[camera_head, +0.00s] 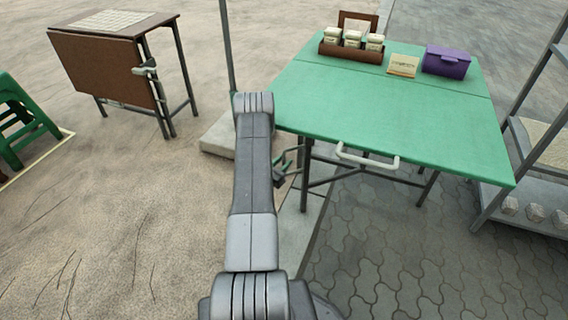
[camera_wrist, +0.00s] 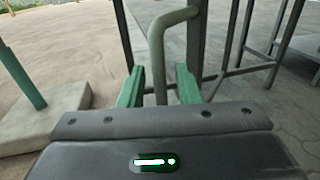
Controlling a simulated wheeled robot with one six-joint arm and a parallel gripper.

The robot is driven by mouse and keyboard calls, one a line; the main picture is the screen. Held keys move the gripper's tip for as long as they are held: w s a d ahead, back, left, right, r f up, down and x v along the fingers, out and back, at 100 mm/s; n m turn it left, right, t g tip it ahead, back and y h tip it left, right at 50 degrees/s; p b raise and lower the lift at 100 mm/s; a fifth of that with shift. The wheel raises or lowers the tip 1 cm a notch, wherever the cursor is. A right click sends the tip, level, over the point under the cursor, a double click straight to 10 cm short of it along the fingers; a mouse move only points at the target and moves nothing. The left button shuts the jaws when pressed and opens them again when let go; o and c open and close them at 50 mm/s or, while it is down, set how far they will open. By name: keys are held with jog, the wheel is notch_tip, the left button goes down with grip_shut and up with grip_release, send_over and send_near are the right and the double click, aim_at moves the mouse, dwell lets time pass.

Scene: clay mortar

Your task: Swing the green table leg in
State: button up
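The green folding table (camera_head: 400,115) stands at the right in the head view. Its near-left dark leg (camera_head: 306,175) is upright below the near-left corner; it also shows in the wrist view (camera_wrist: 196,50). A pale bent bar handle (camera_wrist: 157,60) stands in front of this leg. My gripper (camera_head: 290,165) is just left of the leg, partly hidden by my arm. In the wrist view my gripper (camera_wrist: 160,88) has its green fingers apart, one on each side of the bar, with a gap on both sides. The bar's lower end is hidden behind the gripper body.
A white handle (camera_head: 366,158) is on the table's front edge. The tabletop holds a jar tray (camera_head: 352,52), a card (camera_head: 403,65) and a purple box (camera_head: 446,61). A shelf (camera_head: 540,180) stands right, a brown folding table (camera_head: 100,65) and green stool (camera_head: 25,120) left.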

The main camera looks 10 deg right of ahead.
jog(key=shift+w+d, duration=0.45)
grip_shut()
